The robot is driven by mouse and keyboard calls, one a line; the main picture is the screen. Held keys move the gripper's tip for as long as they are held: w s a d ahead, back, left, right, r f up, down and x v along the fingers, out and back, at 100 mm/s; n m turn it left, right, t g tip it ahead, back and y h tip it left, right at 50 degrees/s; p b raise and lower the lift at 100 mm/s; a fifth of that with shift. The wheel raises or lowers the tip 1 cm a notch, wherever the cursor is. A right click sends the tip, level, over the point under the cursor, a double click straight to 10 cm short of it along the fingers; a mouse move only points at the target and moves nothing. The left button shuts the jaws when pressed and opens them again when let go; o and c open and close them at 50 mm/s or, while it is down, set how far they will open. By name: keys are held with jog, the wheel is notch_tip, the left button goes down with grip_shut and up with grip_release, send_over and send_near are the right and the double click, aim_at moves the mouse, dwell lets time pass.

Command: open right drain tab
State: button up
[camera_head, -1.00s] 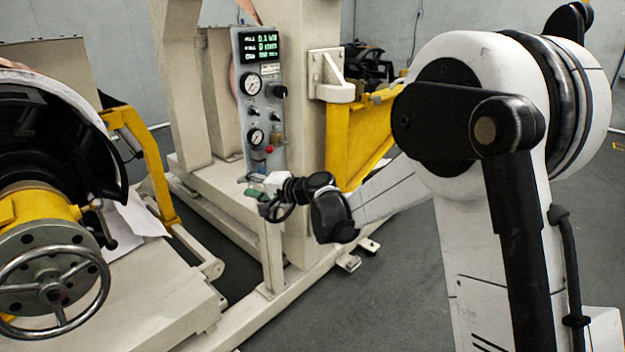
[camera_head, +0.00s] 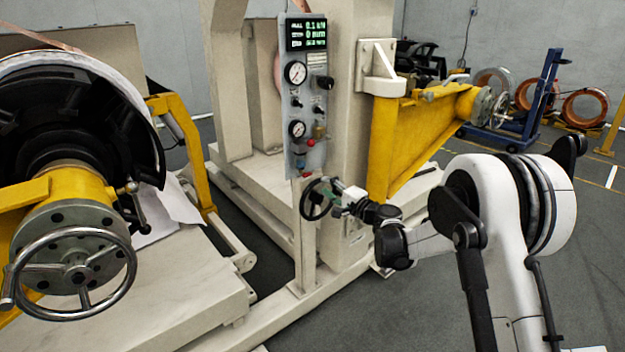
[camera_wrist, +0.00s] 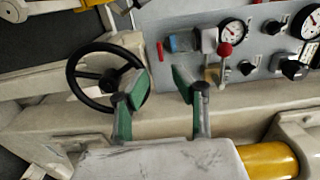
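The grey control panel (camera_head: 308,95) carries gauges and fittings. At its lower end are a red ball knob (camera_head: 310,143) and a blue fitting with a red tip (camera_head: 299,166). In the wrist view, where the panel lies turned, the red ball knob (camera_wrist: 224,49) stands above a brass part (camera_wrist: 212,74), and the blue fitting (camera_wrist: 180,42) ends in a red tip (camera_wrist: 160,52). I cannot tell which piece is the right drain tab. My gripper (camera_head: 338,198) is just below and right of the panel's lower end. Its green-tipped fingers (camera_wrist: 167,83) are apart and empty, with the fittings beyond them.
A black handwheel (camera_head: 317,200) is close beside my fingers; it also shows in the wrist view (camera_wrist: 107,77). A pale machine frame (camera_head: 345,160) and a yellow arm (camera_head: 405,135) stand behind. A large steel handwheel (camera_head: 75,272) is at left.

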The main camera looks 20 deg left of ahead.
aim_at(309, 175)
jog(key=b+x, duration=0.1)
jog(key=x, duration=0.8)
jog(key=shift+b, duration=0.35)
grip_shut()
